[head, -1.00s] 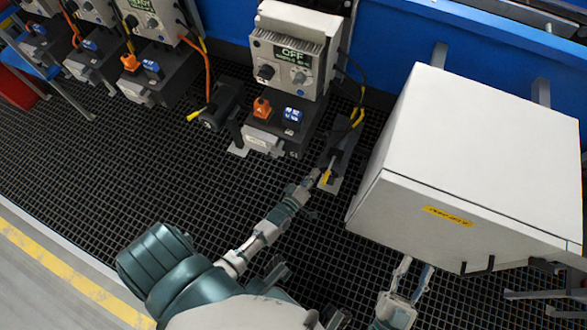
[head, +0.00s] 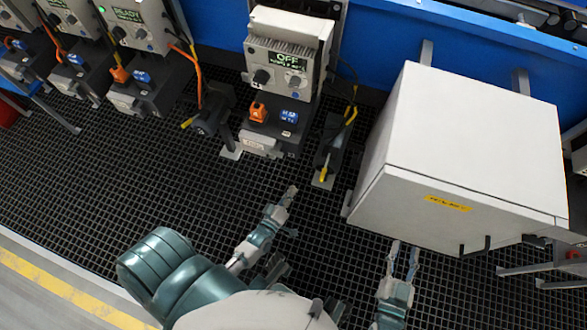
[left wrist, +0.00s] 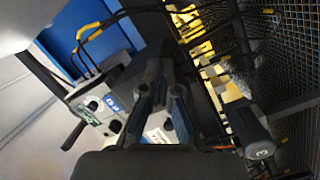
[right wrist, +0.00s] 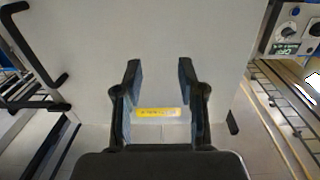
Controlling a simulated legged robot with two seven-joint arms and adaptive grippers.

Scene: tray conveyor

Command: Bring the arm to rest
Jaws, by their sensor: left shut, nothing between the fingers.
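My left gripper (head: 290,194) is shut and empty, held above the dark floor grating, in front of the grey unit with the OFF display (head: 280,58). It is apart from the black holder with a yellow-tipped cable (head: 325,160). Its dark fingers also show in the left wrist view (left wrist: 162,95). My right gripper (head: 405,258) is at the front lower edge of the white box (head: 470,140). In the right wrist view its fingers (right wrist: 160,75) stand apart with nothing between them, facing the box front and its yellow label (right wrist: 158,113).
Similar units with orange cables (head: 140,45) line the blue wall (head: 390,25) at the left. The white box with black handles stands close on the right. The grating (head: 130,180) at left and middle is clear.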

